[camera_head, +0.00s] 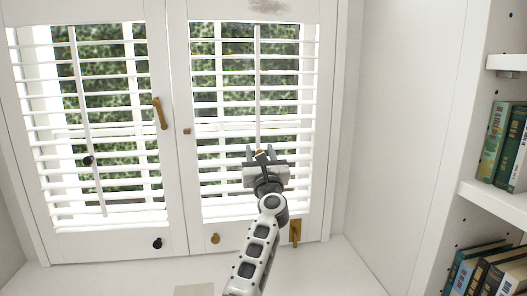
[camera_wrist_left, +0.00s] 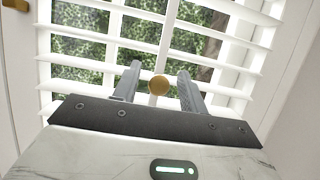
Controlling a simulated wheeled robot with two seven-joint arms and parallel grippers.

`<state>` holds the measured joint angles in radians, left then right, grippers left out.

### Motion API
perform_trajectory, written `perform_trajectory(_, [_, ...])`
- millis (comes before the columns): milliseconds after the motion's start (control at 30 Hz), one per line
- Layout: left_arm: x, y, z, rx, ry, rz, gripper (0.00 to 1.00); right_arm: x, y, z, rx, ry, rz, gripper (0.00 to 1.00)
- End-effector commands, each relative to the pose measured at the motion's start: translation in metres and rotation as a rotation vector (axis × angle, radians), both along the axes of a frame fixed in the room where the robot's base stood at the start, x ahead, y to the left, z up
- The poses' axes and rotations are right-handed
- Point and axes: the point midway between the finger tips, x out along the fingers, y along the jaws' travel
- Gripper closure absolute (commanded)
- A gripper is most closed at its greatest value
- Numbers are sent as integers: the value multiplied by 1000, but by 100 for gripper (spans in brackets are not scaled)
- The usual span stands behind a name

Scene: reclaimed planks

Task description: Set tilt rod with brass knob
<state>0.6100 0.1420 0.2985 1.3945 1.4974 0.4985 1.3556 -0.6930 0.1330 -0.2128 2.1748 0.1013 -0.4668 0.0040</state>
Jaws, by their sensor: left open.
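Two white louvred shutters fill the window. The right shutter's tilt rod (camera_head: 257,90) runs down the middle of its slats. Its round brass knob (camera_wrist_left: 158,85) shows between my left gripper's fingers in the left wrist view; in the head view the gripper mostly covers it. My left gripper (camera_head: 264,153) is open, with one finger on each side of the knob; I cannot tell whether either touches it. The left shutter's tilt rod (camera_head: 86,120) carries a black knob (camera_head: 87,161). My right gripper is not in view.
A brass handle (camera_head: 160,113) sits on the left shutter's frame, and another brass fitting (camera_head: 295,232) is at the lower right. A bookshelf (camera_head: 495,196) with several books stands at the right. The white sill (camera_head: 335,270) looks mostly clear.

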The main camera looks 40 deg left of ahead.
Motion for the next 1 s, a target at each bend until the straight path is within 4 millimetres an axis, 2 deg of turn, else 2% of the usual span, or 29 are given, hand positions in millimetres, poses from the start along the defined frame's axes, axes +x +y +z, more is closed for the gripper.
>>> perform_trajectory(167, [0,0,0,0,0,0,57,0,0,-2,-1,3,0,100])
perform_trajectory(267, [0,0,0,0,0,0,82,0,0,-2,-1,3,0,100])
perform_trajectory(300, [0,0,0,1,0,0,94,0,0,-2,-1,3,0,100])
perform_trajectory(333, [0,0,0,1,0,0,100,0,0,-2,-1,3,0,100])
perform_trajectory(533, [0,0,-4,0,0,1,100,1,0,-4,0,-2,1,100])
perform_trajectory(833, [-1,0,-48,1,0,2,100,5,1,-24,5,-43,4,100])
perform_trajectory(1000, [0,0,-52,0,0,1,100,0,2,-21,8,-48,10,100])
